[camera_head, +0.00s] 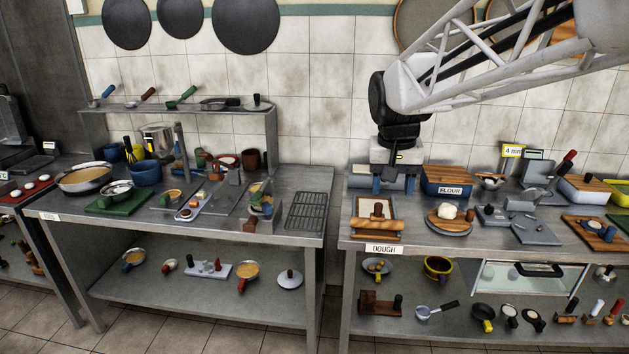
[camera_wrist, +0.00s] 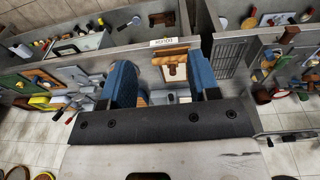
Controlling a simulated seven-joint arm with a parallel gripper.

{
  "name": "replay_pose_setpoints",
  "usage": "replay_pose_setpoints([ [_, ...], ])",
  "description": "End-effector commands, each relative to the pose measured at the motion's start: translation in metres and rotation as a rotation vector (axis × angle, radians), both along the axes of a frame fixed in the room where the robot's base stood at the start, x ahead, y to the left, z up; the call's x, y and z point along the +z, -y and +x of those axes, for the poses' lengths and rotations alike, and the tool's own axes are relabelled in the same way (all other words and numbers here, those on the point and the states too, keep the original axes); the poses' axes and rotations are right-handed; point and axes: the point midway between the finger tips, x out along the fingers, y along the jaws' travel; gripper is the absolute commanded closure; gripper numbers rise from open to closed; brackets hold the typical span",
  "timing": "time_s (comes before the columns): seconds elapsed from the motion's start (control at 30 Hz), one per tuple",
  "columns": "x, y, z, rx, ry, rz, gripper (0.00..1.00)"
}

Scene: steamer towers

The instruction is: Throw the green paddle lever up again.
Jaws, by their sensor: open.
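My gripper (camera_head: 393,185) hangs over the back left of the right-hand counter, its blue fingers pointing down. In the wrist view my gripper (camera_wrist: 163,88) has its two blue fingers wide apart with nothing held between them. I cannot make out a green paddle lever for certain in either view. A small tool with a green handle (camera_head: 182,97) lies on the raised shelf at the left, far from my gripper. A grey machine with a red-tipped lever (camera_head: 569,157) stands on the right counter. Whatever is directly behind my gripper is hidden.
A flour bin (camera_head: 447,181), a framed tray with a rolling pin (camera_head: 376,228) and a dough plate (camera_head: 449,230) stand close to my gripper. A gap separates the right counter (camera_head: 350,205) from the left counter (camera_head: 318,180), which carries bowls and a wire rack (camera_head: 305,211).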

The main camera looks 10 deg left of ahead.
Motion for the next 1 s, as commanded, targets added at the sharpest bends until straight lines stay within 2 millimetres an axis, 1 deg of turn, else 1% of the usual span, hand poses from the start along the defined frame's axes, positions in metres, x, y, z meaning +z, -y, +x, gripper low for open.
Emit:
replay_pose_setpoints([
  [0.03, 0.000, -0.008, 0.012, 0.002, -0.005, -0.002, 0.44],
  [0.1, 0.000, -0.017, 0.027, 0.001, -0.011, -0.005, 0.44],
  [0.27, -0.001, -0.041, 0.060, 0.001, -0.023, -0.014, 0.44],
  [0.53, -0.006, -0.085, 0.113, 0.004, -0.041, -0.031, 0.44],
  [0.77, -0.017, -0.127, 0.156, 0.004, -0.058, -0.045, 0.44],
  [1.0, -0.033, -0.173, 0.197, 0.002, -0.072, -0.062, 0.44],
])
